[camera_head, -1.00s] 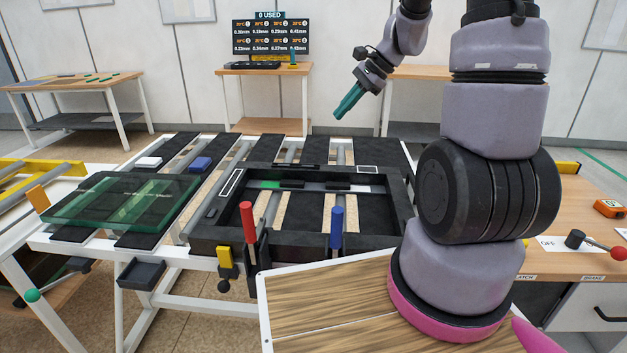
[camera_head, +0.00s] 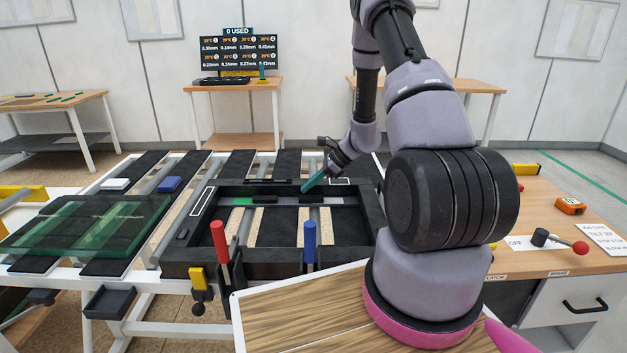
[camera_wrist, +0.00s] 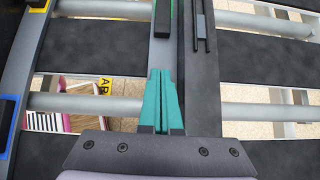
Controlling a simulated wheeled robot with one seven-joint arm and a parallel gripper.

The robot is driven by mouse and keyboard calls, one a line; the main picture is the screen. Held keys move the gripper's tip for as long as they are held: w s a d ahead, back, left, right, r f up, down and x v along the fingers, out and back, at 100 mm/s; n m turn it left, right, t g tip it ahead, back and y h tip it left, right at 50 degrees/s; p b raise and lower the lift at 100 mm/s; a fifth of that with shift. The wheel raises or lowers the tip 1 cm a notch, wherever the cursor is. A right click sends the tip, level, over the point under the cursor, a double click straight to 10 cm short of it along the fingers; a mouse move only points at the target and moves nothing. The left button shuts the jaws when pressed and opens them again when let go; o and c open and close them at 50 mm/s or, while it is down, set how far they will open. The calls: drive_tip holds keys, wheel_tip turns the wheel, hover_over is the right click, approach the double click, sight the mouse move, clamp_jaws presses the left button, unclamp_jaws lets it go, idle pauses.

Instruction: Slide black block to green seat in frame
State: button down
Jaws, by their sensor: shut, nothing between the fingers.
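The frame (camera_head: 176,258) is a black rectangular tray on the white rack. A pale rail (camera_head: 286,201) runs along its far inner side. The green seat (camera_head: 243,201) is at the left of this rail. In the wrist view the fingers (camera_wrist: 157,72) lie over the grey rail, with a dark block (camera_wrist: 162,18) ahead. Contact cannot be told.
A red lever (camera_head: 219,242) and a blue lever (camera_head: 310,240) stand at the frame's near wall. A green glass pane (camera_head: 95,226) lies left. White (camera_head: 115,184) and blue (camera_head: 169,184) blocks sit behind it. A wooden bench (camera_head: 550,210) is at right.

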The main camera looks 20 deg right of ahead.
sight(264, 197)
drive_tip(key=x, duration=0.4)
drive_tip(key=a, duration=0.1)
drive_tip(key=w+a, duration=0.1)
drive_tip(key=a, duration=0.1)
drive_tip(key=shift+a+f, duration=0.1)
drive_tip(key=shift+f, duration=0.1)
drive_tip(key=shift+w+a, duration=0.2)
drive_tip(key=shift+a, duration=0.25)
drive_tip(key=a, duration=0.1)
drive_tip(key=w+a, duration=0.1)
drive_tip(key=a, duration=0.1)
drive_tip(key=w+a, duration=0.1)
drive_tip(key=a, duration=0.1)
drive_tip(key=shift+a, duration=0.25)
